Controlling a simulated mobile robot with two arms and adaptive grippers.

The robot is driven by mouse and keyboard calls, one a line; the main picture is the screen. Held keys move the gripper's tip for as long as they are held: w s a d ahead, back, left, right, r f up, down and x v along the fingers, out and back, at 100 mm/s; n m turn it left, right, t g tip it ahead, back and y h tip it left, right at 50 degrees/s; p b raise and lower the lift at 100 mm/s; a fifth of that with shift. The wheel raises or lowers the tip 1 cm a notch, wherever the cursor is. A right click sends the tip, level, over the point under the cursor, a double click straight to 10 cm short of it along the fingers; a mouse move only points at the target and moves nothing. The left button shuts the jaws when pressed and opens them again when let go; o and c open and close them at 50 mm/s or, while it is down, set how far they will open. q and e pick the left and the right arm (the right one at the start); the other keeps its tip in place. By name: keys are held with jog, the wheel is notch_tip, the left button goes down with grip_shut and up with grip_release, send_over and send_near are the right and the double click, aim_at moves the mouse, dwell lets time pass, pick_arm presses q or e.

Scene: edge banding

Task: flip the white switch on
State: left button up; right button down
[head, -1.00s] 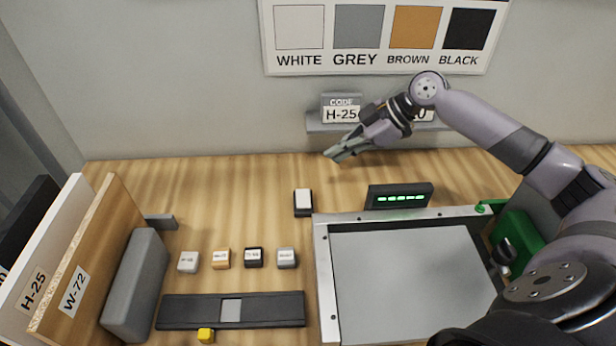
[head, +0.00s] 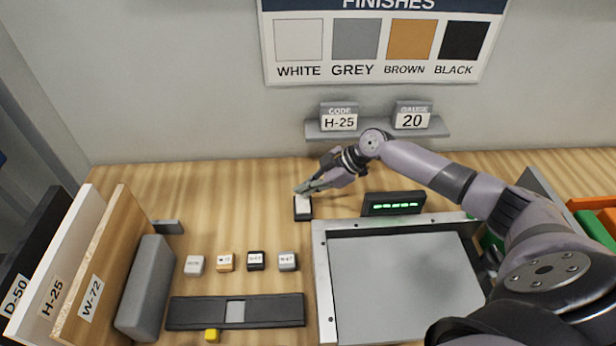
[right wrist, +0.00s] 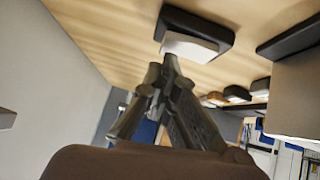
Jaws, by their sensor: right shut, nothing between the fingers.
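The white switch (head: 303,207) is a white rocker in a black housing on the wooden bench, left of the green-lit display. In the head view my right gripper (head: 300,190) is shut and empty, with its fingertips at the far end of the rocker and covering part of it. In the right wrist view the white rocker (right wrist: 190,46) shows just beyond the closed fingertips (right wrist: 170,60). I cannot tell whether the fingertips touch it. My left gripper is not in view.
A metal-framed grey plate (head: 400,280) and the display (head: 393,204) lie right of the switch. Several small blocks (head: 256,260) and a dark rail (head: 270,312) are nearer. Labelled boards (head: 75,290) stand at the left. Bench left of the switch is clear.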

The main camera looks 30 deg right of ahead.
jog(key=shift+f, duration=0.1)
jog(key=b, duration=0.1)
jog(key=f+g+b, duration=0.1)
jog(key=b, duration=0.1)
jog(key=shift+w+f, duration=0.25)
jog(key=shift+d+r, duration=0.1)
jog(key=shift+r, duration=0.2)
jog(key=shift+s+a+r+p, duration=0.3)
jog(key=shift+s+a+p, duration=0.05)
jog(key=shift+s+p, duration=0.4)
jog(key=shift+w, duration=0.1)
